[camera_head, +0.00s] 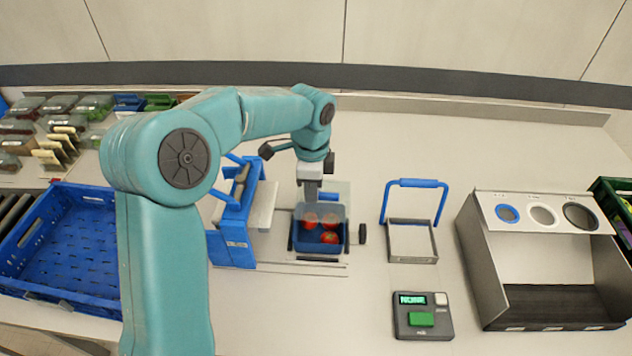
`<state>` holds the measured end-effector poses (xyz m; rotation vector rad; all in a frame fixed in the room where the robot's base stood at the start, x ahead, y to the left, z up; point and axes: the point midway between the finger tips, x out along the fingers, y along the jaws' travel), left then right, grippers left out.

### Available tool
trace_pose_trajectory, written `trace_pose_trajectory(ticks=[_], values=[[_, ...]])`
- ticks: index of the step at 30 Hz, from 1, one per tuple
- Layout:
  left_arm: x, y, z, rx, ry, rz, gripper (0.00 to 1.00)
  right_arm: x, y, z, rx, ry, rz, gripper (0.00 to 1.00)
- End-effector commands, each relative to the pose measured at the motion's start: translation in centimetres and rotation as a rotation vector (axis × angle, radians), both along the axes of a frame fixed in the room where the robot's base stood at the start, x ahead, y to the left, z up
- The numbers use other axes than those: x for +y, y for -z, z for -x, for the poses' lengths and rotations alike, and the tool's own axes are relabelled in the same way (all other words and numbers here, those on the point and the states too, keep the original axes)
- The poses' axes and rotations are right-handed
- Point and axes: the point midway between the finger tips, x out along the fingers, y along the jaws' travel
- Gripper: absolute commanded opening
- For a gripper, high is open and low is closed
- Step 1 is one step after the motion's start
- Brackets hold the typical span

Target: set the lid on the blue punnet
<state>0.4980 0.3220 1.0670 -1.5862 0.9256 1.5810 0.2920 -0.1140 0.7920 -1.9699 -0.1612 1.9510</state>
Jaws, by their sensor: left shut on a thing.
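The blue punnet (321,246) sits in a low holder on the bench, with several red tomatoes showing in it. My left gripper (311,196) reaches down from above at the punnet's far side. It is shut on the lid (337,192), a clear, faint pane that shows beside the fingers and over the far part of the punnet. The lid's near edge is hard to make out, so I cannot tell whether it touches the punnet's rim. My right gripper is not in view.
A blue press-like stand (232,243) is close left of the punnet. An empty blue crate (62,287) lies farther left. A frame with a blue handle (416,184), a device with a green button (421,319) and a grey bin with round holes (488,285) stand to the right.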

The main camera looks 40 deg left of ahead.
Motion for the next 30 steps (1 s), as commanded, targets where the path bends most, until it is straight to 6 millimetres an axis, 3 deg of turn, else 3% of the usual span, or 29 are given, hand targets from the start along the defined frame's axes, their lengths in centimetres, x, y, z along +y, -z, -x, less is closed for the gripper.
trace_pose_trajectory(ticks=[5, 11, 22, 30], values=[[1.1, 0.9, 0.8, 0.001, -0.031, 0.001, 0.0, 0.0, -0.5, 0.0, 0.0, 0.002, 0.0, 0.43], [1.2, 2.3, 1.0, 0.001, -0.034, 0.0, 0.0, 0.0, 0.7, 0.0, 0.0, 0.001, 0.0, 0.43], [1.3, 6.8, 0.8, 0.001, -0.031, 0.001, 0.0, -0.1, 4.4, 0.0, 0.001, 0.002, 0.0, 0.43], [1.4, 7.8, 0.7, 0.001, -0.029, 0.0, 0.0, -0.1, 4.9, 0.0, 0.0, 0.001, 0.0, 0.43]])
